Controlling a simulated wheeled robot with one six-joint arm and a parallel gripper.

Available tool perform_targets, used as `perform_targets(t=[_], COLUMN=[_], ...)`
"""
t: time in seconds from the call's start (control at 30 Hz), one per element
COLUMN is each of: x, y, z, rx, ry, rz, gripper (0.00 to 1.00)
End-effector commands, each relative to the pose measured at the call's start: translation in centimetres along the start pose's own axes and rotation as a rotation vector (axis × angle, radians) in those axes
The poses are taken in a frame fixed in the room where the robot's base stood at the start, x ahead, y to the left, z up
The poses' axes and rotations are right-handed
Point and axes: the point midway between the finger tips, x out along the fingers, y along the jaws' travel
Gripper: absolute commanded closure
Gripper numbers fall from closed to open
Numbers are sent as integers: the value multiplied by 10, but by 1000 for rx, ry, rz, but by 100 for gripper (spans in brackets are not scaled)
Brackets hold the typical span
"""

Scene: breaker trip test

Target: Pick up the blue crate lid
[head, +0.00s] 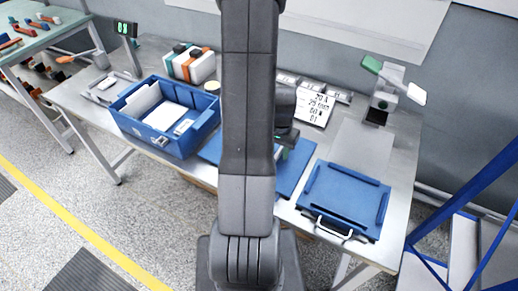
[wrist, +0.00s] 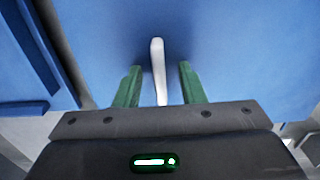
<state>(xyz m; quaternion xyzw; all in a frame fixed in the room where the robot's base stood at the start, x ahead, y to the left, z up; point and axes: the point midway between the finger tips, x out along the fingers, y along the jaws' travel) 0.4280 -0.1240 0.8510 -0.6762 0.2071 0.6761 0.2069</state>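A flat blue panel (head: 297,170), which looks like the crate lid, lies on the bench right of the open blue crate (head: 190,137). My arm hides much of it in the head view. In the wrist view the blue panel (wrist: 225,50) fills most of the picture, with an upright pale handle (wrist: 157,62) near its middle. My gripper (wrist: 159,70) is open, its two green fingers on either side of the handle with a visible gap on each side. In the head view my gripper (head: 280,150) is low over the panel, partly hidden by my arm.
A second blue piece with raised bars (head: 345,192) and a white front handle lies to the right; its edge shows in the wrist view (wrist: 25,50). Behind stand a numbered card (head: 316,106), breaker-like boxes (head: 192,66) and a grey stand (head: 385,92).

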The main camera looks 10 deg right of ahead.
Motion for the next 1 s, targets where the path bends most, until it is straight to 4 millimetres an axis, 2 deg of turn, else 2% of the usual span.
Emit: perform_targets(t=[0.2, 0.27, 0.4, 1.0], x=[1, 1, 1, -6], y=[0, 0, 0, 0], z=[0, 0, 0, -1], rx=[0, 0, 0, 0], ry=[0, 0, 0, 1], rz=[0, 0, 0, 0], gripper=[64, 73, 100, 100])
